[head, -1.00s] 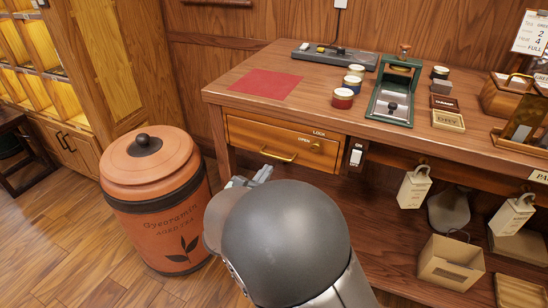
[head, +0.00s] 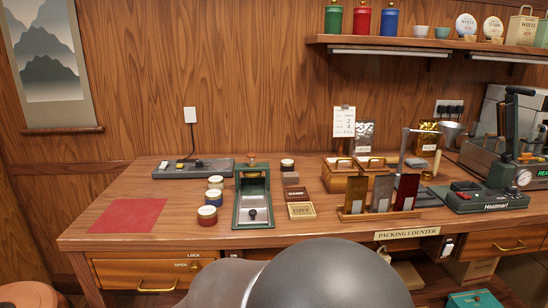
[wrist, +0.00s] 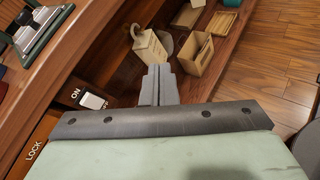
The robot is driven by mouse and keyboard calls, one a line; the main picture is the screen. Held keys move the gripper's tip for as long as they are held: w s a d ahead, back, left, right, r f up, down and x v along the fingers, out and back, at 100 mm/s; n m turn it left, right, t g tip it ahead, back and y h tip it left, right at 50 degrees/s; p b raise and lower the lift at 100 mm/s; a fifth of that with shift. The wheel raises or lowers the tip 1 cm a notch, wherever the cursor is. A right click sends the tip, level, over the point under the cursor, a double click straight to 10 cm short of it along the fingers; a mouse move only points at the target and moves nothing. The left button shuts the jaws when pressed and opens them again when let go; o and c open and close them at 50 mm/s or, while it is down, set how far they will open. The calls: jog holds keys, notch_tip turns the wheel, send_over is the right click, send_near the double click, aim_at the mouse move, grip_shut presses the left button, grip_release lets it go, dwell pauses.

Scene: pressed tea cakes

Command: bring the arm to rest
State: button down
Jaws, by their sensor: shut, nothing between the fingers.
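My gripper (wrist: 158,84) shows in the wrist view with its two grey fingers together and nothing between them. It is in front of the packing counter, pointing toward the open space under the counter top. In the head view my dark rounded arm link fills the bottom middle, and the gripper itself is out of sight.
The packing counter (head: 120,243) spans the head view, holding a red mat (head: 128,215), a green press (head: 252,200), tins and a Heatmarl machine (head: 490,200). In the wrist view, an open box (wrist: 196,52) sits below the counter. Wooden floor (wrist: 280,60) at right is clear.

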jog(key=s+d+r+m+g+p, duration=0.2)
jog(key=s+d+r+m+g, duration=0.15)
jog(key=d, duration=0.25)
jog(key=s+d+r+m+g+p, duration=0.2)
jog(key=d+m+g+p, duration=0.15)
jog(key=d, duration=0.25)
jog(key=s+d+r+m+g+y+p, duration=0.1)
jog(key=s+d+r+m+y+p, duration=0.1)
jog(key=s+r+m+y+p, duration=0.2)
jog(key=s+d+r+m+g+y+p, duration=0.2)
jog(key=s+d+r+m+y+p, duration=0.1)
jog(key=s+m, duration=0.6)
jog(key=r+m+y+p, duration=0.1)
jog(key=m, duration=0.2)
jog(key=shift+s+d, duration=0.15)
jog(key=shift+s, duration=0.15)
jog(key=shift+r, duration=0.1)
